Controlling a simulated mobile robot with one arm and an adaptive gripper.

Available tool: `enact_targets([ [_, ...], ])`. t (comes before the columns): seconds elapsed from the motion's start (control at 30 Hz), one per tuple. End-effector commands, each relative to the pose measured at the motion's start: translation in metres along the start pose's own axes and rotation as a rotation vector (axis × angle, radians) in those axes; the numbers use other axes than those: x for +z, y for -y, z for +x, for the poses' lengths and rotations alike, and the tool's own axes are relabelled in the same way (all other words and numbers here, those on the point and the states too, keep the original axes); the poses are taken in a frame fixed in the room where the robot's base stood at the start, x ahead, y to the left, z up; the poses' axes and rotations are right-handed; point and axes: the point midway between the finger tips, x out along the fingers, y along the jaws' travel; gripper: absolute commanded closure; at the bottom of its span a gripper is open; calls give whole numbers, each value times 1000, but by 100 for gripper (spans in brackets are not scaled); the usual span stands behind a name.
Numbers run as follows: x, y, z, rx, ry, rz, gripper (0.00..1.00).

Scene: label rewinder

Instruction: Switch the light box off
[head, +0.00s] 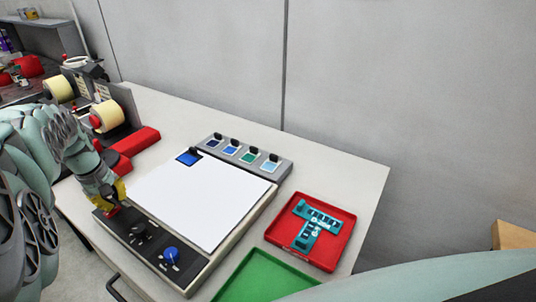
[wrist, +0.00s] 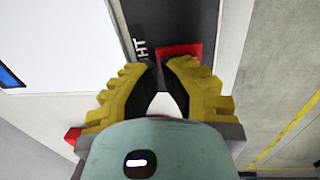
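The light box (head: 195,195) has a bright white panel and a dark control strip along its front. The strip carries a black knob (head: 139,230), a blue knob (head: 171,254) and a red switch (head: 112,210) at its left end. My gripper (head: 116,192) has yellow fingers and points down over the red switch. In the wrist view the fingertips (wrist: 164,64) are close together, with the red switch (wrist: 182,50) just beyond them, partly hidden. Letters ending in "HT" are printed beside it. I cannot tell whether the tips touch the switch. Nothing shows between the fingers.
A grey holder with several coloured chips (head: 246,152) stands behind the panel. A red tray (head: 335,259) with teal parts and a green tray (head: 262,280) lie to the right. A label rewinder with cream rolls (head: 108,116) stands at the left, near my arm.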

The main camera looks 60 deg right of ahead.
Motion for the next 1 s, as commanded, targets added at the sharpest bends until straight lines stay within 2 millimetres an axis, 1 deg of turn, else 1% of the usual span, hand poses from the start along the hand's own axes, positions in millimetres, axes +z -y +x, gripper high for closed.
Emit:
enact_targets([
  [0.47,0,-1,3,0,-1,3,100],
  [0.67,0,-2,19,-15,-3,3,100],
  [0.73,0,-2,13,-20,-2,1,100],
  [1.0,0,0,13,-22,-3,1,100],
])
